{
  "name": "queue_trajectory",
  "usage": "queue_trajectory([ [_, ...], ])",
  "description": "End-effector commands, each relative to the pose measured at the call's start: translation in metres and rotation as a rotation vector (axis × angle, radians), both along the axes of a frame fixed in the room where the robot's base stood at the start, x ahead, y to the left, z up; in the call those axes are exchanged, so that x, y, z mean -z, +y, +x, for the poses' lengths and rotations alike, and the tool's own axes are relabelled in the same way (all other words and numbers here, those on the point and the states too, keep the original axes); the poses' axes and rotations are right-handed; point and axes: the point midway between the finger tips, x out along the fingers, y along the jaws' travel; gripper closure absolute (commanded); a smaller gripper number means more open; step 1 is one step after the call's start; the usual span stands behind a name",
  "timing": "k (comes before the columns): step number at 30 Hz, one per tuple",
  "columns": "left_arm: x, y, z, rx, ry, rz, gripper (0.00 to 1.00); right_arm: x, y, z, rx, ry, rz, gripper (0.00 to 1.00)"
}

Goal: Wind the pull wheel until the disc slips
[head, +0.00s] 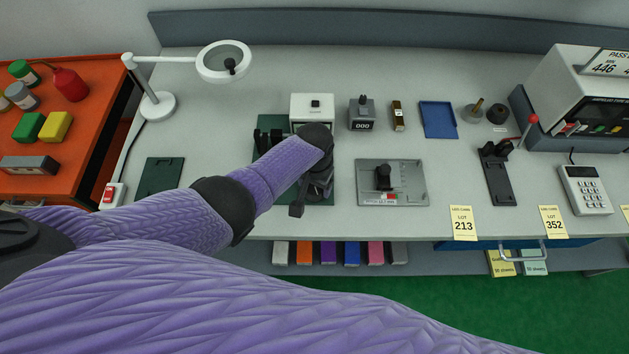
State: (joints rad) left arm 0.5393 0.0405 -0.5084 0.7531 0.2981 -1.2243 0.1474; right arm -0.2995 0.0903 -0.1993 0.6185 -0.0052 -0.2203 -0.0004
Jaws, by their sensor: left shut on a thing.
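A dark green base plate (262,124) with black upright parts (268,140) stands left of centre on the bench. My left arm crosses over it, and my left gripper (312,192) points down at its right front part. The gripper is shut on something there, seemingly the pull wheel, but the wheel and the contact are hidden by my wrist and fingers. I cannot make out the disc clearly; my arm covers much of the fixture. A white box (312,104) stands just behind. My right gripper is not in view.
Right of my gripper lies a grey plate with a black knob (383,177). Behind it are a counter (362,115) and a blue tray (438,120). A black lever stand (496,172), a keypad (585,190) and a tester (575,95) stand right. A lamp (157,104) stands left.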

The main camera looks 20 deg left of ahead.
Motion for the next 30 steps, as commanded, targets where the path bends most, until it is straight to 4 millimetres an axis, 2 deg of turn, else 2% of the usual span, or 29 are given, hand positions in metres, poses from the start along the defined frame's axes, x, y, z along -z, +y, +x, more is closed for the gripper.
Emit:
queue_trajectory([
  [8,0.0001,-0.0001,-0.0002,0.213,0.000,0.000,0.86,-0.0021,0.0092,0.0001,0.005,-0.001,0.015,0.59],
  [15,0.0003,0.0000,-0.0003,0.339,0.001,0.000,0.86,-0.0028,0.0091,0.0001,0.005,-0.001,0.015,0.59],
  [30,0.0005,0.0000,-0.0004,0.414,0.001,0.000,0.86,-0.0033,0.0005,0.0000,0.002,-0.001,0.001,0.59],
])
